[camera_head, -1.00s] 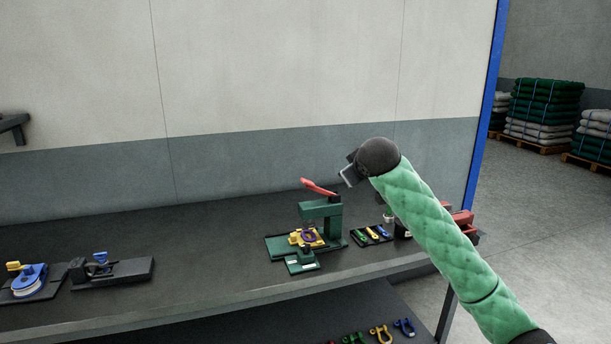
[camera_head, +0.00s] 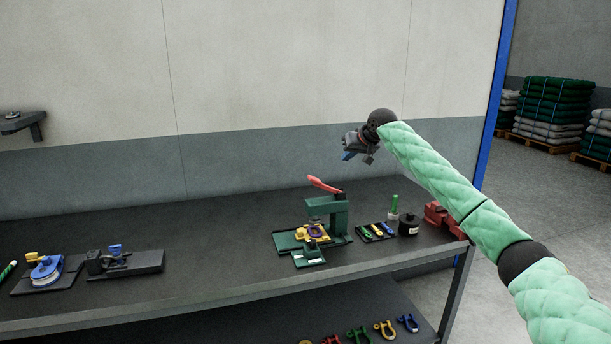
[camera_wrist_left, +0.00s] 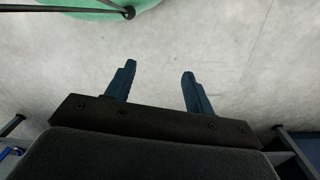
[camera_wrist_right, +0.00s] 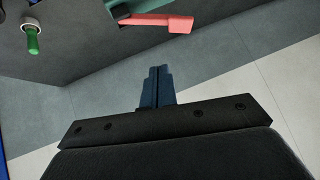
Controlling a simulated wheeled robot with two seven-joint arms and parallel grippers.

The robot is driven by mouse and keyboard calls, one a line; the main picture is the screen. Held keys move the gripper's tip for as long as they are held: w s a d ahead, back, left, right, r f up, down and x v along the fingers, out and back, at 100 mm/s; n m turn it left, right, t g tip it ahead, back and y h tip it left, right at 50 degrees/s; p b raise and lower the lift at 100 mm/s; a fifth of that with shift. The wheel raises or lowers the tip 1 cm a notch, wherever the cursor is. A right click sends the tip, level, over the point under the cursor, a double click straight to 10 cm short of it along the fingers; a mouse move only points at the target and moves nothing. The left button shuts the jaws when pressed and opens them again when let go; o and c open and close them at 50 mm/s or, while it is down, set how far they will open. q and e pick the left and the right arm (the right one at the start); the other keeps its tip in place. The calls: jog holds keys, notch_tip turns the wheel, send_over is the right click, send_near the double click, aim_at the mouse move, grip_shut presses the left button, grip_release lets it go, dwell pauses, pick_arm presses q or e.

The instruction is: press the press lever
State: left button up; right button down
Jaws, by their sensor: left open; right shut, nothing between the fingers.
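The press is a green frame (camera_head: 341,217) on the bench, with a red lever (camera_head: 324,185) on top that slopes up to the left. A yellow and purple piece (camera_head: 313,231) sits on the press base. In the right wrist view the red lever (camera_wrist_right: 160,21) shows at the top, beyond the fingertips and apart from them. My right gripper (camera_head: 357,157) is shut and empty, in the air above and to the right of the lever. In the left wrist view my left gripper (camera_wrist_left: 157,78) is open and empty over the grey floor; the head view does not show it.
Right of the press are a tray of small shackles (camera_head: 376,232), a green marker-like stick (camera_head: 395,204), a black pot (camera_head: 409,225) and a red vice-like object (camera_head: 444,219). A blue reel (camera_head: 47,270) and a dark fixture (camera_head: 125,263) stand left. The bench (camera_head: 215,250) between is clear.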

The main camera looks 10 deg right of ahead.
pick_arm(q)
jog(key=shift+w+f+t, duration=0.35)
jog(key=shift+w+t, duration=0.25)
jog(key=shift+w, duration=0.05)
pick_arm(e)
jog(key=shift+w+a+r+m+y, duration=0.2)
jog(key=shift+w+a+m+y, duration=0.1)
jog(key=shift+a+m+y, duration=0.2)
jog(key=shift+w+a+r+m+y, duration=0.25)
jog(key=shift+a+m+y, duration=0.1)
jog(key=shift+m, duration=0.25)
jog(key=p, duration=0.6)
send_over(320, 181)
jog(key=f, duration=0.8)
jog(key=shift+s+d, duration=0.2)
jog(key=shift+d, duration=0.15)
pick_arm(q)
jog(key=s+a+f, duration=0.2)
jog(key=f, duration=0.4)
jog(key=s+a+f+t, duration=0.1)
jog(key=s+a+f, duration=0.1)
jog(key=f, duration=0.5)
jog(key=shift+s+a, duration=0.4)
jog(key=shift+s, duration=0.05)
pick_arm(e)
jog(key=shift+a+f, duration=0.2)
jog(key=shift+f, duration=0.25)
jog(key=shift+a+f, duration=0.2)
jog(key=shift+f, duration=0.25)
